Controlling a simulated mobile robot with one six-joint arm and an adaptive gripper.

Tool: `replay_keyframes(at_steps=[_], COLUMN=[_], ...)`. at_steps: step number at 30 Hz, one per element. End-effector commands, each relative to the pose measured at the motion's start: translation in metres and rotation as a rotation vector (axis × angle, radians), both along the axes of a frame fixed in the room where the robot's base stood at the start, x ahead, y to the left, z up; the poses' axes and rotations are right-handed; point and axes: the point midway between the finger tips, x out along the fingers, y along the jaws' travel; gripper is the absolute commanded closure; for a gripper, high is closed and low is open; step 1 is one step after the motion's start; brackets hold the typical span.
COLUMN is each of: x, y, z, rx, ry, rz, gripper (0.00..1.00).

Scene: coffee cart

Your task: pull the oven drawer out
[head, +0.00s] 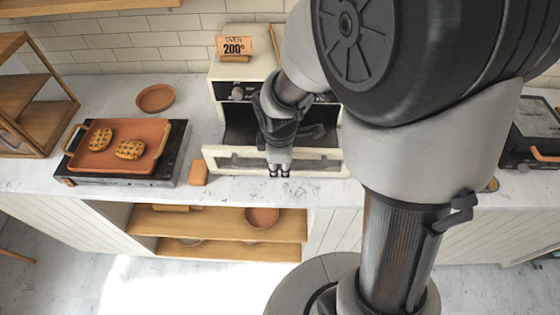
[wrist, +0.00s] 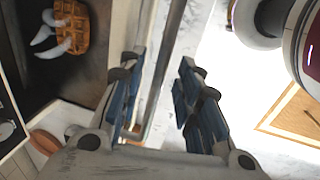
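The white oven (head: 222,92) stands at the back of the counter. Its drawer (head: 226,160) stands out from the body, with the dark inside showing behind the white front panel. In the head view my gripper (head: 279,172) points down at the middle of that panel. In the wrist view my gripper (wrist: 162,100) is open, with blue pads apart. A long grey bar (wrist: 166,60), likely the drawer's handle, runs between the fingers, nearer the left one. I cannot tell whether it touches. The panel's top edge (wrist: 124,30) lies left of it.
A browned waffle-like piece (wrist: 75,38) with pale curved shapes lies in the dark space behind the panel. A griddle (head: 65,176) with an orange tray (head: 90,160) stands left. A small orange block (head: 198,173) sits beside the drawer. Open floor (head: 150,285) lies before the counter.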

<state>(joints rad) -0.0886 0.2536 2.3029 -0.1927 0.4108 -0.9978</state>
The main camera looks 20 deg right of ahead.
Motion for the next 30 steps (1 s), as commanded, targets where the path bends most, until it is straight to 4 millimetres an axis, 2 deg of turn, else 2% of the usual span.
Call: replay_keyframes(at_steps=[4,7,15,21,25,30], x=[0.0,-0.001,-0.011,-0.018,-0.021,-0.022], y=[0.0,0.001,0.005,0.007,0.007,0.007], z=[0.004,0.015,0.071,0.104,0.115,0.118], rx=[0.0,-0.001,0.001,0.001,0.001,0.0], ry=[-0.001,-0.005,-0.008,-0.004,-0.001,0.001], rz=[0.0,0.0,0.002,0.0,0.0,0.0], gripper=[0.69,0.69,0.69,0.69,0.69,0.69])
